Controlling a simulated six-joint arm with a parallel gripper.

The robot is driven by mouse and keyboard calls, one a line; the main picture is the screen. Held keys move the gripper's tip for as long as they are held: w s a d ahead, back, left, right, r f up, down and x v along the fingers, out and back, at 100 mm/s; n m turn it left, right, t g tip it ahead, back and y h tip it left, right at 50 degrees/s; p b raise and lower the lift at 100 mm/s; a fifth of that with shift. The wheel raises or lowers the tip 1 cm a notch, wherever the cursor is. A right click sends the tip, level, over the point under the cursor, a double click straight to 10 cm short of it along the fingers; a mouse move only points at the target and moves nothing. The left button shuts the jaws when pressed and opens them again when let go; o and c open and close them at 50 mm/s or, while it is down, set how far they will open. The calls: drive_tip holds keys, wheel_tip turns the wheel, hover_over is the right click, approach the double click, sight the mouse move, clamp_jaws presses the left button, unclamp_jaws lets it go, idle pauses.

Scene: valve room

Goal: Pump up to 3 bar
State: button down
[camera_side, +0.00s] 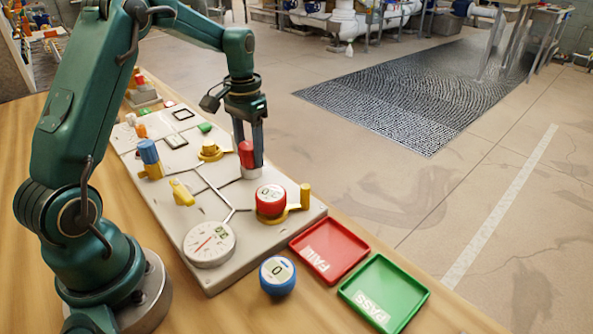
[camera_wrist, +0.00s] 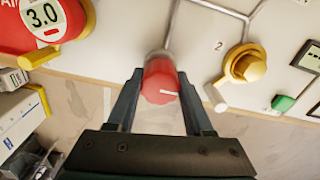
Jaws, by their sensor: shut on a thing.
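A red knob (camera_side: 246,150) stands on the pale panel (camera_side: 222,275). It also shows in the wrist view (camera_wrist: 161,80), with a white line on its top. My gripper (camera_side: 254,158) points down at the panel, its two fingers on either side of the red knob and shut on it. A round white gauge (camera_side: 209,243) with a needle and a small green display sits at the panel's near end; its reading is too small to tell. A red round unit (camera_side: 271,201) sits near it. In the wrist view this unit's display (camera_wrist: 44,15) reads 3.0.
Yellow valve handles (camera_side: 182,192) and a blue-topped knob (camera_side: 149,152) stand on the panel. A blue round unit (camera_side: 277,275) showing 0 stands on the table. A red FAIL tray (camera_side: 329,250) and a green PASS tray (camera_side: 384,292) lie to the right.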

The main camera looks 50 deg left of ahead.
sight(249, 144)
drive_tip(key=shift+c, duration=1.4)
unclamp_jaws()
drive_tip(key=shift+r, duration=0.1)
drive_tip(key=shift+r, duration=2.55)
